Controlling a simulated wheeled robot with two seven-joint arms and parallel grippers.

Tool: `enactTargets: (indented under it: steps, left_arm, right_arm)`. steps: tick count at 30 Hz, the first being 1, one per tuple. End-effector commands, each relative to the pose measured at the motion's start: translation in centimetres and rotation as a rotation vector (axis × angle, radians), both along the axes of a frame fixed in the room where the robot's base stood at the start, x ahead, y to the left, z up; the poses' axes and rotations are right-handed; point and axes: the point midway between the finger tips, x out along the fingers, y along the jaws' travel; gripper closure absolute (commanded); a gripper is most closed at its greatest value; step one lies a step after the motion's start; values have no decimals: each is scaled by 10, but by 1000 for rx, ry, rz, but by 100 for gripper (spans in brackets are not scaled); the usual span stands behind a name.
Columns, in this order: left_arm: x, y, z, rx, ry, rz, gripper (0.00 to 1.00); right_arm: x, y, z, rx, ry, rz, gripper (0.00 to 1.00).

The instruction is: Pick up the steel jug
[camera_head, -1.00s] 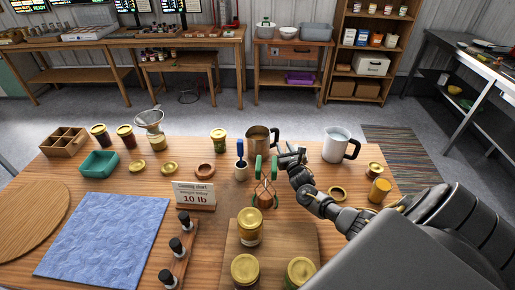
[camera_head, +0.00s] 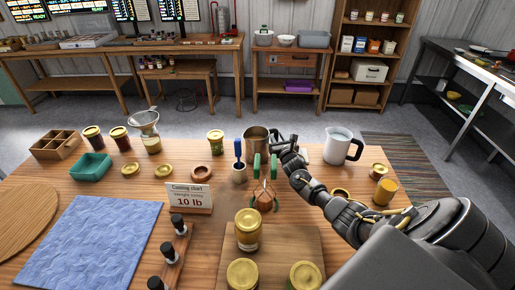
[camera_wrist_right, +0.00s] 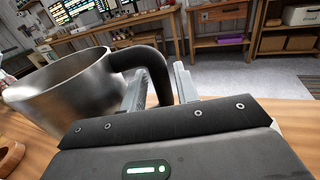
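The steel jug (camera_head: 255,137) stands upright at the back middle of the wooden table, its dark handle to the right. My right gripper (camera_head: 279,147) is beside the jug's handle. In the right wrist view the jug (camera_wrist_right: 70,90) fills the left side. The two fingers of the right gripper (camera_wrist_right: 160,92) are apart, with the black handle (camera_wrist_right: 148,62) reaching between them. I see no sign of them closed on it. My left gripper is not in view.
A white jug (camera_head: 338,148) stands to the right of my gripper. A blue-handled tool in a small cup (camera_head: 239,174) and a green-handled jar lifter (camera_head: 264,185) stand close in front. Gold-lidded jars (camera_head: 248,232) are nearer. A card (camera_head: 188,197) stands left.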

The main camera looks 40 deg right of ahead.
Motion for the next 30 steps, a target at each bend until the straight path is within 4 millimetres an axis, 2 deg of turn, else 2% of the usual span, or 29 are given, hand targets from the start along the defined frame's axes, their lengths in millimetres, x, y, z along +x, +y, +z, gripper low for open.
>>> enactTargets:
  steps: [2,9,30]
  left_arm:
    - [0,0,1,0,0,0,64]
    - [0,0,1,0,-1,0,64]
    - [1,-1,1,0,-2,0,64]
  right_arm:
    - [0,0,0,0,0,0,69]
    - [0,0,0,0,0,1,100]
    - [0,1,-1,0,1,2,100]
